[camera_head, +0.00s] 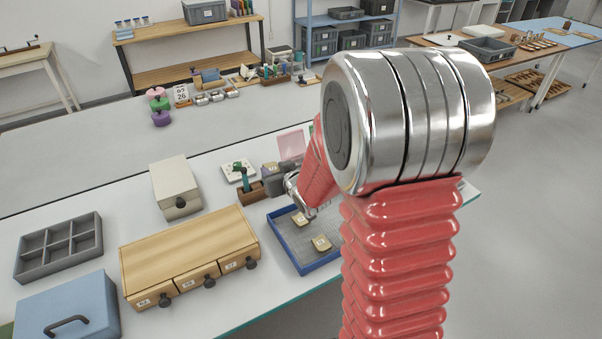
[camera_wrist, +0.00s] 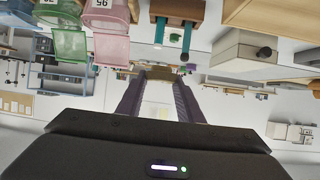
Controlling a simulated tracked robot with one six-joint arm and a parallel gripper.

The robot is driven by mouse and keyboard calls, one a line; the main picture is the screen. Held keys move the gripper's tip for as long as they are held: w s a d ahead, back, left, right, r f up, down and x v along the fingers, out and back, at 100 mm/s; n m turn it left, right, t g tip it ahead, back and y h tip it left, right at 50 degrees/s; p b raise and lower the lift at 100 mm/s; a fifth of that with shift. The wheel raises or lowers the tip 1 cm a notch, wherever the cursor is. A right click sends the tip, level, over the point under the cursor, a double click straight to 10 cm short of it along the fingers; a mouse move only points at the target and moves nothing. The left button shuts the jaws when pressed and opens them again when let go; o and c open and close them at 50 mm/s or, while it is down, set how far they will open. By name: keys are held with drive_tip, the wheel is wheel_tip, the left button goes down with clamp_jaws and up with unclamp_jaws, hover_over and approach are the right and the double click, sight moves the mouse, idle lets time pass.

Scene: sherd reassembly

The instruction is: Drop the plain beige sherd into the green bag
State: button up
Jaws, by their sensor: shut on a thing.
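My gripper (camera_wrist: 160,77) is shut on a small brownish-beige piece (camera_wrist: 160,73), seen edge-on between the fingertips in the wrist view. Its surface is too small to tell whether it is plain. The green bag (camera_wrist: 62,50) is at the upper left of the wrist view, beside a pink one (camera_wrist: 109,50). The held piece is to the right of both in that view and apart from them. In the head view my arm hides the fingertips and most of the green bag.
A blue-rimmed tray (camera_head: 284,248) holds two beige sherds (camera_head: 321,243). Left of it stand a wooden drawer box (camera_head: 185,245), a beige box (camera_head: 175,187), a grey compartment tray (camera_head: 60,247) and a blue case (camera_head: 68,312). A brown holder (camera_head: 250,193) stands behind the tray.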

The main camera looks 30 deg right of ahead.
drive_tip(key=a+r, duration=0.1)
drive_tip(key=a, duration=1)
drive_tip(key=shift+w+r, duration=0.35)
drive_tip(key=shift+r, duration=0.05)
